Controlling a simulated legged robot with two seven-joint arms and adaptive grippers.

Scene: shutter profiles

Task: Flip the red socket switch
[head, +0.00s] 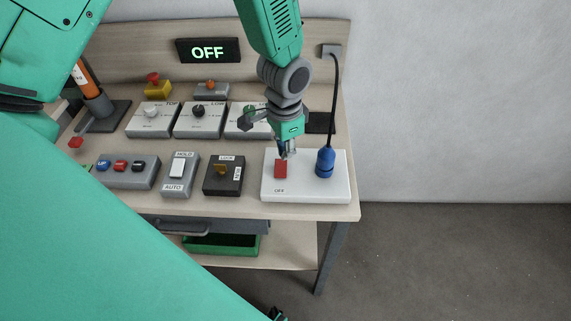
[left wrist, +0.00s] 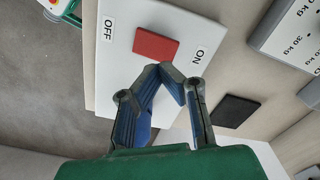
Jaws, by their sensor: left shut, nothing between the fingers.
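The red socket switch (head: 281,169) sits on the left half of a white socket box (head: 335,192) at the table's right front corner. An OFF label shows below it in the head view. In the left wrist view the red switch (left wrist: 155,44) lies between the OFF and ON labels. My left gripper (head: 286,154) is shut and empty, just above the ON end of the switch. In the left wrist view its fingertips (left wrist: 165,71) are close to the switch; I cannot tell if they touch. My right gripper is not in view.
A blue plug (head: 325,163) with a black cable stands in the box, right of the switch. A black lock switch (head: 224,178) and a grey hold/auto switch (head: 179,175) are to the left. Knob boxes (head: 199,120) stand behind. A display (head: 208,50) reads OFF.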

